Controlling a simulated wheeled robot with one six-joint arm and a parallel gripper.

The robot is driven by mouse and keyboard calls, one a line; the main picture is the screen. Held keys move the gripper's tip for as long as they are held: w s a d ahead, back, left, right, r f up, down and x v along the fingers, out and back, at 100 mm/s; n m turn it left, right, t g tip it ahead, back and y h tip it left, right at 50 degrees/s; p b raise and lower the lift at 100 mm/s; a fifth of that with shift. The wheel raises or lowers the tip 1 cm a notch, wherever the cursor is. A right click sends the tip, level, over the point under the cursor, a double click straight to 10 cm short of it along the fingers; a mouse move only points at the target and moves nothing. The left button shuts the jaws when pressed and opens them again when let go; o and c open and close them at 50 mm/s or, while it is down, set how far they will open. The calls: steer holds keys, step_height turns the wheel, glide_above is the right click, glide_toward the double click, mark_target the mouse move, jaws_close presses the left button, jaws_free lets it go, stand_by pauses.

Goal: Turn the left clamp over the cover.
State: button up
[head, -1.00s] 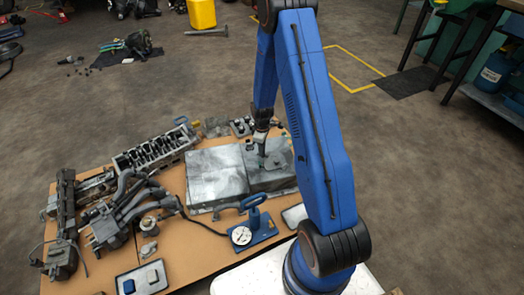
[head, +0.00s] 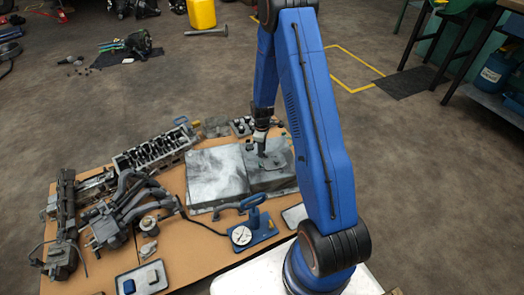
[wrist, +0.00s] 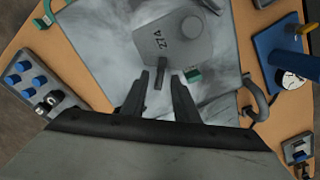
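A dark narrow tab (wrist: 160,75), possibly the left clamp, sticks out at the cover's near edge. A small green piece (wrist: 193,75) sits right of it by the same edge. My gripper (wrist: 162,82) is open, its two fingers on either side of the tab with gaps visible. In the head view my gripper (head: 261,150) points down over the block; the tab is too small to make out there.
A tray with blue knobs (wrist: 38,85) is left in the wrist view. Engine parts (head: 108,225) crowd the table's left side.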

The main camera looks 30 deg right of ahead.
step_height(320, 180, up, 17)
stand_by(0.5)
stand_by(0.4)
steer(key=s+a+r+m+t, duration=0.1)
steer(key=s+a+r+m, duration=0.15)
steer(key=s+r, duration=0.6)
steer(key=s+a+r+m+t, duration=0.15)
steer(key=s+a+r, duration=0.35)
steer(key=r, duration=0.7)
steer(key=s+a+r+m+t, duration=0.1)
steer(key=s+r+m, duration=0.1)
steer(key=s, duration=0.9)
steer(key=s+a+r+m+t, duration=0.1)
steer(key=s+r+m, duration=0.2)
steer(key=s, duration=0.9)
step_height(320, 180, up, 3)
steer(key=shift+a+f, duration=0.2)
steer(key=shift+a, duration=0.1)
